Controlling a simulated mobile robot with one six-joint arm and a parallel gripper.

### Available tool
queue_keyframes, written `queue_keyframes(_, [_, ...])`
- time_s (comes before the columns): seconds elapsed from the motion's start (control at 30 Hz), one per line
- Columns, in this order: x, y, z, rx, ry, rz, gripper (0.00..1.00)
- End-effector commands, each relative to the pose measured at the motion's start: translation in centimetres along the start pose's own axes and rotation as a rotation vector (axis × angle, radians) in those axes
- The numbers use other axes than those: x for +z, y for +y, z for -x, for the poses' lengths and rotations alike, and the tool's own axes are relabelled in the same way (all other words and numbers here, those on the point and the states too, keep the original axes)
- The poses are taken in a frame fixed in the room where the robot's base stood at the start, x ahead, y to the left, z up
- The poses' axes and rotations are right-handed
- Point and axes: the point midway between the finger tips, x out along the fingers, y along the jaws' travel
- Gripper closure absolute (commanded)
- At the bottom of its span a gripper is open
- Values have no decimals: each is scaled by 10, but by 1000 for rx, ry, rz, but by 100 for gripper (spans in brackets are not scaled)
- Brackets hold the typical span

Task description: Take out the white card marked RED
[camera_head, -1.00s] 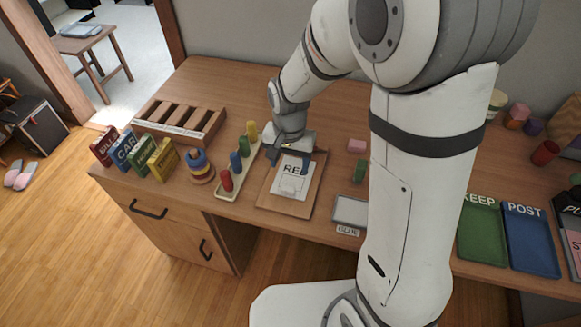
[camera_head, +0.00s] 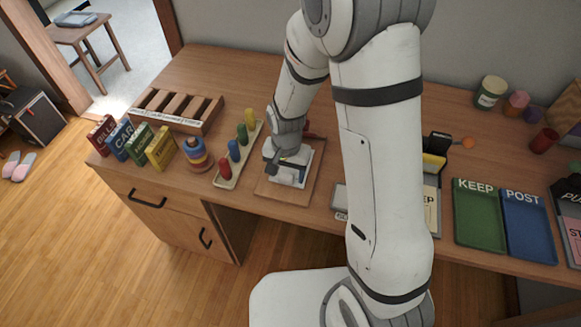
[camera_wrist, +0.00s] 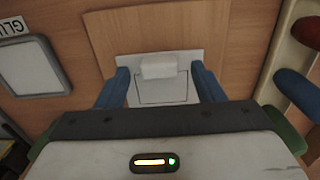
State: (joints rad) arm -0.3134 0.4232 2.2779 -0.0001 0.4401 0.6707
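The white card (camera_head: 304,176) lies on a wooden board (camera_head: 265,187) on the desk. My gripper (camera_head: 288,167) is low over it and hides its lettering. In the wrist view the white card (camera_wrist: 160,92) shows an outlined rectangle, and a raised white block (camera_wrist: 158,66) stands on it. My gripper (camera_wrist: 160,75) has its two blue fingers spread, one on each side of this block, with gaps on both sides. It holds nothing. Whether the fingertips touch the card cannot be told.
A rack with coloured pegs (camera_head: 228,183) stands close left of the board. A stacked-ring toy (camera_head: 196,157), several labelled upright boxes (camera_head: 160,149) and a slotted wooden holder (camera_head: 207,118) are further left. A grey tray (camera_wrist: 30,68) lies beside the board. Green KEEP (camera_head: 478,235) and blue POST (camera_head: 528,240) trays are right.

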Motion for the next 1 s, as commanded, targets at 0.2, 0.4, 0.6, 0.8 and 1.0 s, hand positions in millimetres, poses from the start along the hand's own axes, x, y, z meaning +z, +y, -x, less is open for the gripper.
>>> queue_keyframes(0.2, [0, 0, 0, 0, 0, 0, 55])
queue_keyframes(0.4, [0, 0, 0, 0, 0, 0, 72])
queue_keyframes(0.6, [0, 0, 0, 0, 0, 0, 86])
queue_keyframes(0.8, [0, 0, 1, 0, 0, 1, 86])
queue_keyframes(1.0, [-1, -1, 24, -3, 4, 1, 86])
